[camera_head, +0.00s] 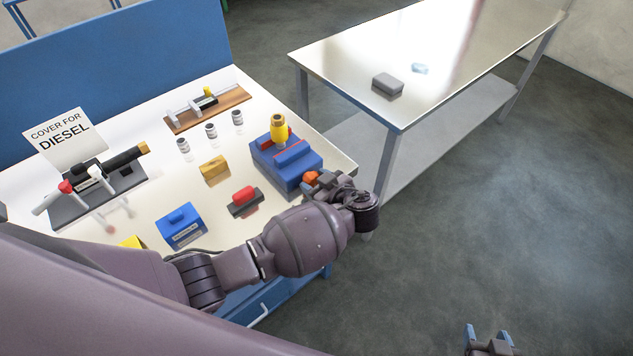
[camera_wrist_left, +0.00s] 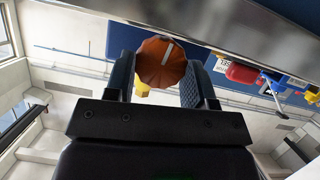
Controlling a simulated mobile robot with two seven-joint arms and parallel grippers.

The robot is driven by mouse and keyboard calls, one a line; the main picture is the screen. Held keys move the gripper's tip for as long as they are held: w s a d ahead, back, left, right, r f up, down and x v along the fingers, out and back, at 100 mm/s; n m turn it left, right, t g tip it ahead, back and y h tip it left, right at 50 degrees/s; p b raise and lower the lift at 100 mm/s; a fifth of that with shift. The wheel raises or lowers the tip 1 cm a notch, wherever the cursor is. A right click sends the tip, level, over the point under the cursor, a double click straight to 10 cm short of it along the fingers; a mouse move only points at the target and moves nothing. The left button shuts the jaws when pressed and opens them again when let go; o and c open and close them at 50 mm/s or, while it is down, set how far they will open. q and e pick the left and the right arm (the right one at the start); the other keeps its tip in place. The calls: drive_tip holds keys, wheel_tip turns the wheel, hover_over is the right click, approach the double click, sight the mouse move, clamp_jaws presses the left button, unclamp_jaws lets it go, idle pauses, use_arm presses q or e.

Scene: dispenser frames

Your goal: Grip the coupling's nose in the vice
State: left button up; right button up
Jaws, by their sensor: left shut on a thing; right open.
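The blue vice (camera_head: 283,173) stands near the right front corner of the white workbench. The yellow coupling (camera_head: 278,128) stands upright at the vice's back end; whether its nose is between the jaws or only in front of them I cannot tell. My left gripper (camera_head: 320,181) is at the vice's right front side, shut on the orange knob (camera_head: 310,178). In the left wrist view the orange knob (camera_wrist_left: 160,62), with a white line on its face, is between the two fingers. My right gripper (camera_head: 489,338) is open and empty over the floor at the bottom right.
On the workbench (camera_head: 145,222) are a yellow block (camera_head: 213,170), a red-topped block (camera_head: 244,200), a blue box (camera_head: 181,227), several small jars, a wooden rack (camera_head: 208,108) and a sign (camera_head: 58,138). A grey-topped table (camera_head: 440,45) stands behind, holding a grey block (camera_head: 387,86).

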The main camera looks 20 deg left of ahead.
use_arm(q)
drive_tip(key=shift+w+d+m+g+y+b, duration=0.15)
drive_tip(key=shift+m+g+y+b, duration=0.3)
drive_tip(key=shift+m+g, duration=0.65)
drive_tip(key=shift+m+t, duration=0.3)
drive_tip(key=o, duration=0.9)
